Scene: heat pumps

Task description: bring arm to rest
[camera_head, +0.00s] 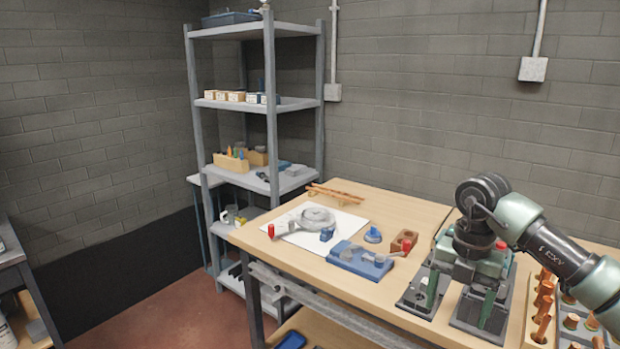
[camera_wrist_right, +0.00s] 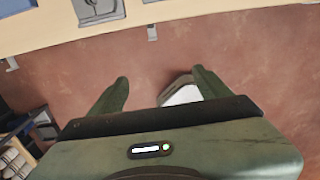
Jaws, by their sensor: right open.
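My right arm (camera_head: 560,255) comes in from the right, and my right gripper (camera_head: 460,298) hangs with its green fingers pointing down. In the head view it overlaps the dark trays (camera_head: 415,298) near the table's front edge. In the right wrist view the two fingers (camera_wrist_right: 163,88) are spread apart over the reddish floor, with nothing held between them. The table edge shows at the top of that view. My left gripper is not in view.
The wooden table (camera_head: 385,210) bears a blue fixture (camera_head: 350,262), a grey part on a white sheet (camera_head: 350,228), a brown block (camera_head: 404,240) and copper fittings (camera_head: 545,300). A grey shelf (camera_head: 228,190) stands behind. A pale object (camera_wrist_right: 182,95) shows by one finger.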

